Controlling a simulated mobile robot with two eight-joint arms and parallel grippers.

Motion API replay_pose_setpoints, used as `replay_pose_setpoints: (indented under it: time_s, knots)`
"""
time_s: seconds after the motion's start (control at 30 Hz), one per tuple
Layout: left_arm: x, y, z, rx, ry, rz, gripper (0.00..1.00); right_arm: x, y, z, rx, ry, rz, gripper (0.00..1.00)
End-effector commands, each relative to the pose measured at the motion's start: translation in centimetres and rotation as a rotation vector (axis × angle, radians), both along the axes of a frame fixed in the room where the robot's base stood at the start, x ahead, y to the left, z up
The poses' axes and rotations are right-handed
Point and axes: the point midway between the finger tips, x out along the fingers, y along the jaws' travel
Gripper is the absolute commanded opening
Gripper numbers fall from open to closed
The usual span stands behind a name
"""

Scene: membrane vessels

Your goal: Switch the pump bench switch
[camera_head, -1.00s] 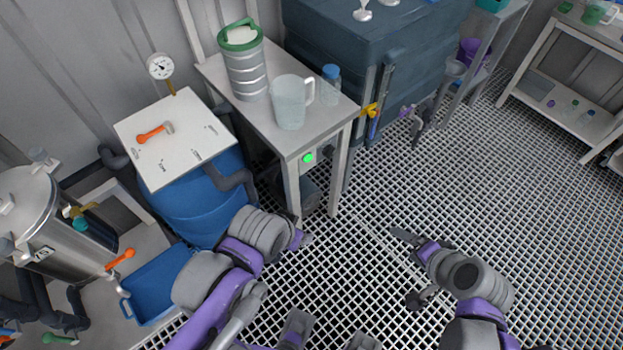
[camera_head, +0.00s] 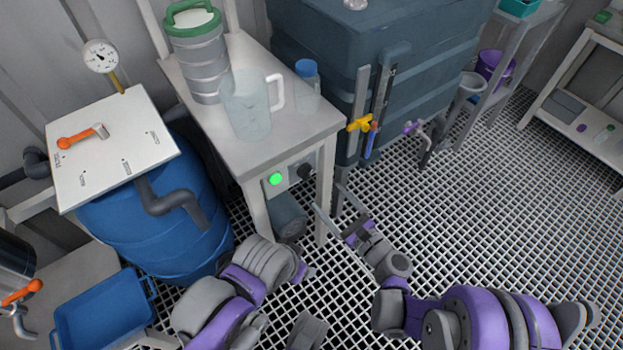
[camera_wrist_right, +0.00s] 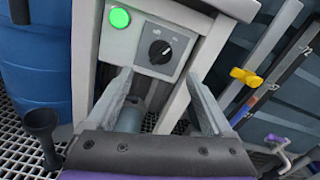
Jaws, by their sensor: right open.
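The pump bench switch is a black rotary knob (camera_wrist_right: 160,52) on a grey panel (camera_wrist_right: 143,68) under the bench top, with a green light (camera_wrist_right: 120,18) to its left. In the head view the knob (camera_head: 305,171) and lit green light (camera_head: 275,180) sit below the bench (camera_head: 240,160). My right gripper (camera_head: 329,200) is open and empty, just in front of and below the panel. In the wrist view its fingers (camera_wrist_right: 155,88) point at the panel, with the knob beyond them, apart from it. My left gripper (camera_head: 304,272) is low beside the bench leg, its jaws mostly hidden behind its wrist.
A clear jug (camera_head: 247,110), a blue-capped bottle (camera_head: 307,90) and a green-lidded canister (camera_head: 195,60) stand on the bench. A blue drum (camera_head: 160,235) is left. A dark tank (camera_head: 400,60) with a yellow valve (camera_head: 360,123) is right. Grating floor is open at right.

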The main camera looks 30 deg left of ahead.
Motion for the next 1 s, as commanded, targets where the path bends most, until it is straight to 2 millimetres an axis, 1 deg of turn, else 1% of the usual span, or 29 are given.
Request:
replay_pose_setpoints:
  time_s: [0.03, 0.3, 0.4, 0.5, 0.63, 0.9, 0.97, 1.0]
  knots:
    - [0.0, 0.0, 0.0, 0.0, 0.0, 0.0, 0.7, 0.2, 0.9, 0.0, 0.0, -0.001, 0.004, 0.85]
    - [0.1, 0.0, -0.6, 0.0, 0.001, 0.0, 0.7, 2.3, 5.7, 0.0, -0.001, -0.002, 0.003, 0.85]
    - [0.1, 0.0, -0.7, 0.0, 0.002, 0.0, 0.7, 2.8, 7.0, 0.0, -0.002, -0.002, 0.003, 0.85]
    - [0.1, 0.0, -0.8, 0.0, 0.002, 0.0, 0.7, 3.2, 8.0, 0.0, -0.003, -0.003, 0.002, 0.85]
    - [0.2, 0.0, -0.9, 0.0, 0.002, 0.0, 0.7, 3.5, 8.6, 0.1, -0.003, -0.004, 0.002, 0.85]
    - [0.1, 0.0, -0.9, 0.0, 0.002, 0.0, 0.7, 3.6, 8.6, 0.1, -0.003, -0.004, 0.001, 0.85]
    - [0.1, 0.0, -0.9, 0.0, 0.002, 0.0, 0.7, 3.6, 8.6, 0.1, -0.003, -0.004, 0.001, 0.75]
    - [0.1, 0.0, -0.9, 0.0, 0.002, 0.0, 0.7, 3.6, 8.6, 0.1, -0.003, -0.004, 0.001, 0.68]
